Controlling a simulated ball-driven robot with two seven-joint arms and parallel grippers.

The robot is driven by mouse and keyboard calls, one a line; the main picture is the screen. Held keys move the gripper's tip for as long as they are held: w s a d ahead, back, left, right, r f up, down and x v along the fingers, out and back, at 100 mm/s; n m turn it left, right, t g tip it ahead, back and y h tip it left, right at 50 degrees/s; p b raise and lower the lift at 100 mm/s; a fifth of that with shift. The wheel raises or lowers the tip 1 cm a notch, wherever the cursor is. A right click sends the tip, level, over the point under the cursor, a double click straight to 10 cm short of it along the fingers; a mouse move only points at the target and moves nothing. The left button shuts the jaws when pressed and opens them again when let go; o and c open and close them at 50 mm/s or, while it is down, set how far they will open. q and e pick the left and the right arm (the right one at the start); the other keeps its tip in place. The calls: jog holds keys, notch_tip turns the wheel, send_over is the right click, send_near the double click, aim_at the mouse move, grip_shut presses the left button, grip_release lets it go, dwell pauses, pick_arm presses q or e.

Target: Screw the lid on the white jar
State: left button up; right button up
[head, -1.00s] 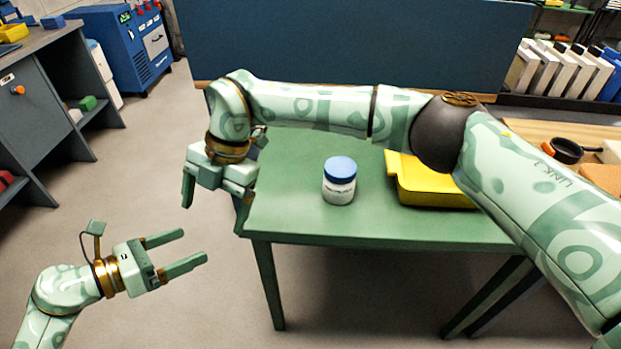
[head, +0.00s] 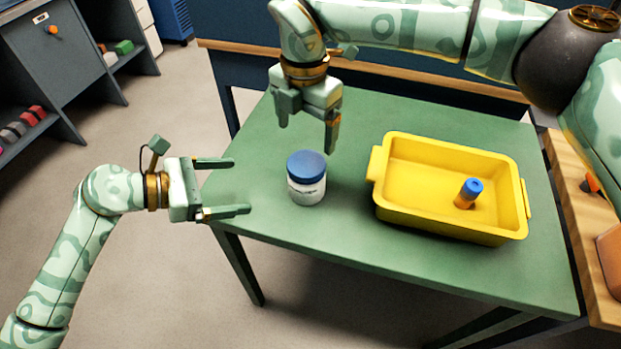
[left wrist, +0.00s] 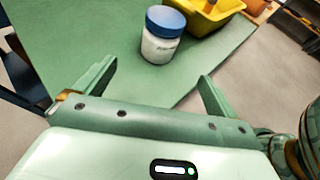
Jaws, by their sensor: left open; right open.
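The white jar (head: 307,190) stands upright on the green table with the blue lid (head: 306,165) sitting on top of it. I cannot tell how tightly the lid sits. My left gripper (head: 242,186) is open and empty, left of the jar at the table's left edge, its fingers pointing toward the jar. In the left wrist view the jar (left wrist: 158,48) and its lid (left wrist: 166,20) show beyond the open fingers (left wrist: 155,80). My right gripper (head: 306,132) is open and empty, pointing down above the table, just behind the jar and apart from it.
A yellow tray (head: 388,178) stands right of the jar, holding a small blue-and-orange cylinder (head: 468,193). The green table (head: 350,250) is clear in front of the jar. A wooden surface (head: 572,205) adjoins at the right. A grey shelf unit (head: 70,70) stands at far left.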

aim_at(304, 180)
pick_arm(q)
jog(key=x, duration=1.6)
jog(key=shift+w+d, duration=0.1)
jog(key=shift+d, duration=0.05)
